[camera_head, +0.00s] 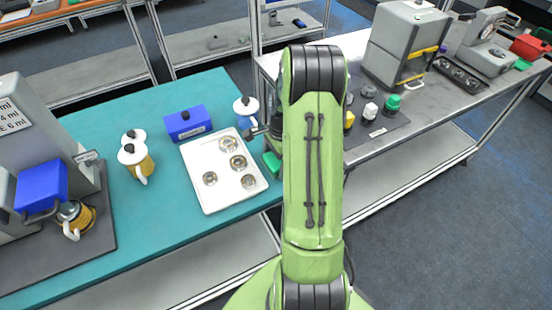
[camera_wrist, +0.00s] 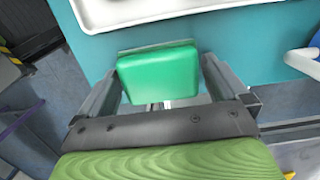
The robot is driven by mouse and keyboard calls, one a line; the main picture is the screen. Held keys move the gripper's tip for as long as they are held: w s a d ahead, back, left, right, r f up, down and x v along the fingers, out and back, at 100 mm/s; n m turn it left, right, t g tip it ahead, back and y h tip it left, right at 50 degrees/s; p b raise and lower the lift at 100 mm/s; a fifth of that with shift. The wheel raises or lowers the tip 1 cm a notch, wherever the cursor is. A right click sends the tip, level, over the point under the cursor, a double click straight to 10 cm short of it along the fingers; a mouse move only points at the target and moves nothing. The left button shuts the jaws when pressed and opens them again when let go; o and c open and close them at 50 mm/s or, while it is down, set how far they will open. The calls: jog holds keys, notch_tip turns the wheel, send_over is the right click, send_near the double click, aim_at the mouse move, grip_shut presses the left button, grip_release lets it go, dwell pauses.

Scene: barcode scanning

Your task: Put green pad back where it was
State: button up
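The green pad (camera_head: 271,163) is at the right edge of the teal table (camera_head: 95,225), just right of the white tray (camera_head: 208,201). In the wrist view the green pad (camera_wrist: 158,73) lies between the two fingers of my gripper (camera_wrist: 162,65), with the tray's edge (camera_wrist: 140,20) beyond it. The fingers stand wide apart, one close along each side of the pad. I cannot tell whether they press on it, or whether the pad rests on the table. In the head view my arm hides most of the gripper.
The tray holds several round metal parts. A blue box (camera_head: 185,124) and a blue-and-white mug (camera_head: 245,108) stand behind it. Yellow-and-white mugs (camera_head: 137,160) stand to the left. The grey table (camera_head: 405,128) at right carries small coloured pieces and machines.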

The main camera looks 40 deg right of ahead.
jog(key=shift+r, duration=0.1)
notch_tip(320, 180, up, 12)
jog(key=d+p, duration=0.1)
jog(key=p, duration=0.1)
jog(key=s+a+r+n+t+h, duration=0.1)
jog(key=s+a+r+n+h, duration=0.1)
jog(key=a+r+n, duration=0.65)
jog(key=s+a+r+n+t, duration=0.4)
jog(key=s+a+n, duration=0.8)
jog(key=a, duration=0.3)
jog(key=shift+s+a+r+n+y, duration=0.15)
jog(key=shift+s+a+n+y, duration=0.2)
jog(key=shift+s, duration=0.45)
jog(key=shift+a, duration=0.15)
